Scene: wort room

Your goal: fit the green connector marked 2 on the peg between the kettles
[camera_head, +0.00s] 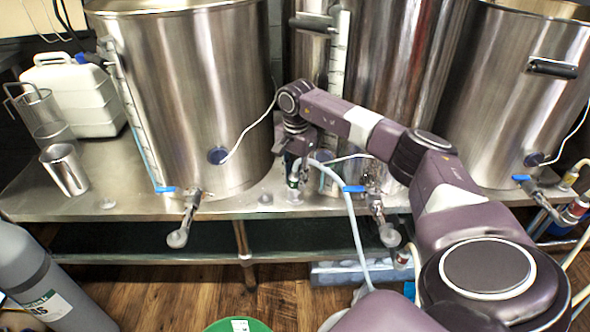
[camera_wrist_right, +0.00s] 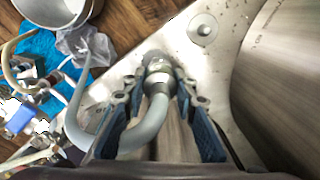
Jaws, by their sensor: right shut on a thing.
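My right gripper (camera_head: 298,170) reaches down between the left kettle (camera_head: 195,90) and the middle kettle (camera_head: 385,70), just above the steel bench. It is shut on a connector (camera_head: 293,184) with a little green on it and a pale hose; the mark 2 cannot be read. In the right wrist view the connector (camera_wrist_right: 160,80) sits between the blue-padded fingers (camera_wrist_right: 160,112), its grey hose bending to the left. A small round peg base (camera_head: 265,198) stands on the bench left of the connector; it also shows in the wrist view (camera_wrist_right: 203,28). What is under the connector is hidden. My left gripper is not in view.
Valves with blue handles (camera_head: 190,205) (camera_head: 377,205) stick out at the bench's front edge. A right kettle (camera_head: 520,90), a white canister (camera_head: 75,95) and a steel cup (camera_head: 65,168) stand on the bench. A hose (camera_head: 352,225) hangs over the edge. A grey cylinder (camera_head: 40,280) stands in front.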

